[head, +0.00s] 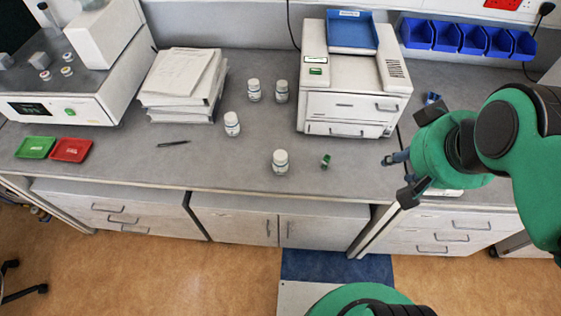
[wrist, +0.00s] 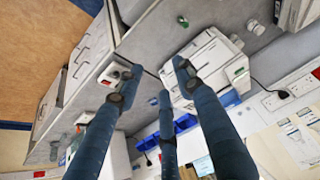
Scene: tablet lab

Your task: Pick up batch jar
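Several white-capped jars stand upright on the grey bench in the head view: a front one (head: 280,162), one to its upper left (head: 232,124), and two side by side farther back (head: 254,90) (head: 281,91). Their labels are too small to read, so I cannot tell which is the batch jar. My gripper (head: 396,177) is to the right of the front jar, near the bench's front edge, touching no jar. In the wrist view my gripper (wrist: 155,80) has its blue fingers spread with nothing held between them. Small white jars (wrist: 236,42) show at the upper right there.
A small green object (head: 325,161) lies right of the front jar. A white printer-like machine (head: 345,105) stands behind it. A paper stack (head: 182,85), a pen (head: 173,143), and green (head: 36,147) and red (head: 70,150) trays are left. Blue bins (head: 460,38) hang at the back right.

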